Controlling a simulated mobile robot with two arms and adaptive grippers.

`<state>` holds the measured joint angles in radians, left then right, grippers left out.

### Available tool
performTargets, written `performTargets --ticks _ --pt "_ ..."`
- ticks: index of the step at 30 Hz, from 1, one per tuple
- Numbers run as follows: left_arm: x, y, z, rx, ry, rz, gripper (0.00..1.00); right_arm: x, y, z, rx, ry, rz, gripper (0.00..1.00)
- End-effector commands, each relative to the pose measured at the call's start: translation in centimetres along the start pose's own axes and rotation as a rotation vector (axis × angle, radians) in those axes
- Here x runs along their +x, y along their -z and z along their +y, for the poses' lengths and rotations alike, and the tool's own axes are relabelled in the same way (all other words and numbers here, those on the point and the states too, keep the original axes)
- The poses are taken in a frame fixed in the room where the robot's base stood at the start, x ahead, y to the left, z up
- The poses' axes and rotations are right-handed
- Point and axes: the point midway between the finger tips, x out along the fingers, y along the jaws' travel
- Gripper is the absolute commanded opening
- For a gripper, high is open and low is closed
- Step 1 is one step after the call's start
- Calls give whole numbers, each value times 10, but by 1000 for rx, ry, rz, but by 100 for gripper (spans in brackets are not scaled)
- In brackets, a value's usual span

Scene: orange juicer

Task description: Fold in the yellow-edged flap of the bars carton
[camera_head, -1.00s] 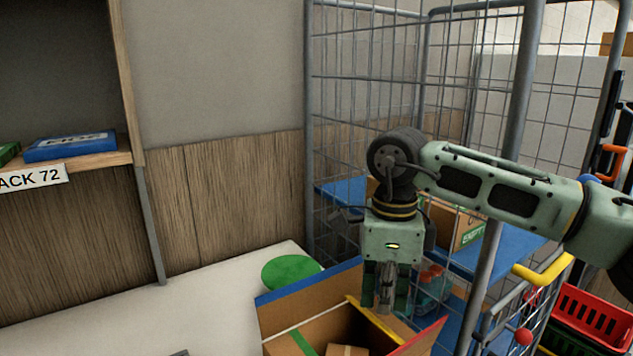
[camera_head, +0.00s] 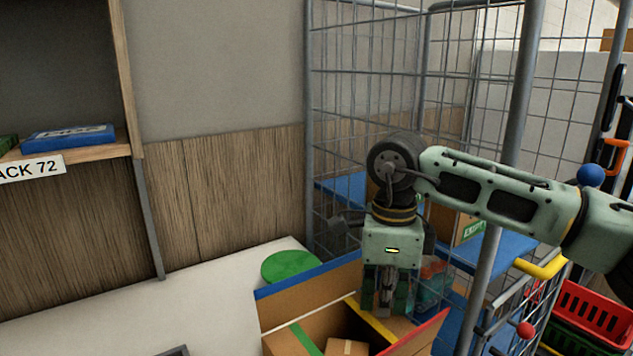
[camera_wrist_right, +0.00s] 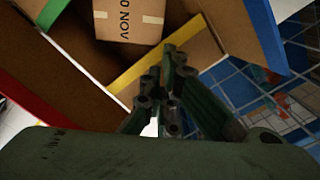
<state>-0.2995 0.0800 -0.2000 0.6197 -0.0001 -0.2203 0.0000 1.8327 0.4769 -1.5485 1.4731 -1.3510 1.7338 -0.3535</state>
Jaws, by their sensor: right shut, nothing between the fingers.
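The bars carton (camera_head: 320,322) stands open at the bottom of the head view, cut off by the frame. Its yellow-edged flap (camera_head: 372,322) has its yellow edge toward the opening, and brown board shows behind that edge. The flap (camera_wrist_right: 140,68) also shows in the right wrist view. The blue-edged flap (camera_head: 305,277) and red-edged flap (camera_head: 422,334) stand outward. A small parcel (camera_head: 346,347) lies inside. My right gripper (camera_head: 384,306) is shut and empty, pointing down at the yellow-edged flap; contact is unclear. Its fingers (camera_wrist_right: 163,88) partly cover the flap. My left gripper is out of view.
A wire cage trolley (camera_head: 345,110) with a blue shelf stands behind and right of the carton. A green disc (camera_head: 290,265) lies on the pale table (camera_head: 150,315). A red basket (camera_head: 595,312) is at right.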

Motion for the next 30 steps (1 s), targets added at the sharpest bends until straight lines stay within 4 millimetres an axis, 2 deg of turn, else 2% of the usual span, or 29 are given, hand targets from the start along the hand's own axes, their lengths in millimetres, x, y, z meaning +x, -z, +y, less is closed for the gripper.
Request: performTargets --ticks 3,19,30 --pt "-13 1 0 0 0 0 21 -16 0 0 -1 1 -1 0" --pt "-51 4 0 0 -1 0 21 -69 0 0 0 0 -1 0" --pt "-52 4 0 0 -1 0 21 -72 -1 0 -1 -1 -3 0"
